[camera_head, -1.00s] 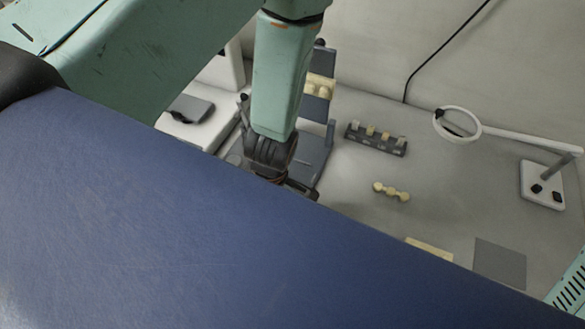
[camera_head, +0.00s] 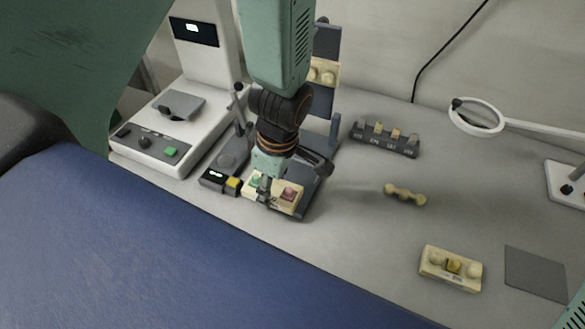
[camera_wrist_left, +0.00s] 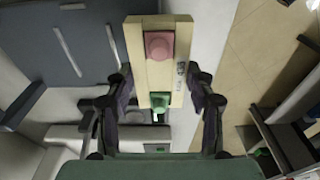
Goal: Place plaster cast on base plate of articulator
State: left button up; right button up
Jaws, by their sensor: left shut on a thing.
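The plaster cast (camera_head: 287,207) is a cream block with a pink and a green raised part on top. It also shows in the left wrist view (camera_wrist_left: 183,45), long and upright in the picture. My left gripper (camera_head: 265,188) is shut on the cast near its green end. The articulator's dark grey base plate (camera_head: 312,190) lies beneath and behind the cast; I cannot tell whether they touch. The articulator's upright upper plate (camera_head: 325,40) carries another cream cast (camera_head: 323,72). My left wrist and fingers hide part of the base plate. My right gripper is not in view.
A white device with a screen (camera_head: 195,30) stands at left. A dark rack (camera_head: 385,138), a bone-shaped piece (camera_head: 405,194), another cast (camera_head: 450,268), a grey mat (camera_head: 535,273) and a ring lamp (camera_head: 476,117) are to the right.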

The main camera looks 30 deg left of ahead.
pick_arm(q)
jog(key=shift+w+f+b, duration=0.1)
jog(key=shift+w+b, duration=0.2)
jog(key=shift+w, duration=0.1)
jog(key=b, duration=0.3)
send_over(291, 171)
jog(key=shift+d, duration=0.2)
notch_tip(291, 171, down, 2)
jog(key=b, duration=0.3)
jog(key=shift+f, duration=0.25)
jog(key=shift+f+b, duration=0.35)
jog(key=shift+f, duration=0.15)
jog(key=shift+r, duration=0.15)
jog(key=o, duration=1.4)
jog(key=shift+f, duration=0.2)
